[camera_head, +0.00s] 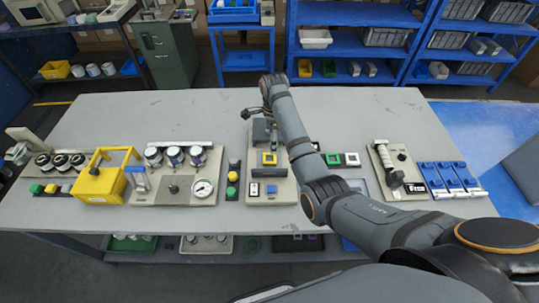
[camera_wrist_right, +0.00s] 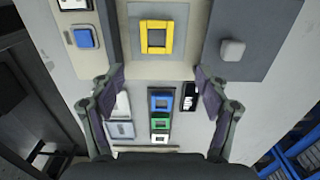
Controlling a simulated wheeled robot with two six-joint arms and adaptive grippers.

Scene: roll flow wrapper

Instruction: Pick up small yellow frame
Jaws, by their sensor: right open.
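The small yellow frame (camera_wrist_right: 157,51) is a square ring on a beige block at the top of the right wrist view. In the head view it shows as a small yellow square (camera_head: 264,158) on the beige fixture (camera_head: 270,190) left of my right forearm. My right gripper (camera_wrist_right: 159,76) is open and empty, its two fingers spread wide. The frame lies beyond the fingertips, roughly centred between them and apart from both. In the head view my right arm reaches over the table, and its wrist hides part of the fixture's far end. My left gripper is not in view.
A dark rack holds a blue frame (camera_wrist_right: 160,95), a green frame (camera_wrist_right: 160,115) and a white frame (camera_wrist_right: 160,138). A grey knob (camera_wrist_right: 232,49) and a blue button (camera_wrist_right: 85,38) flank the yellow frame. A large yellow box (camera_head: 95,187) stands left; the table's back is clear.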

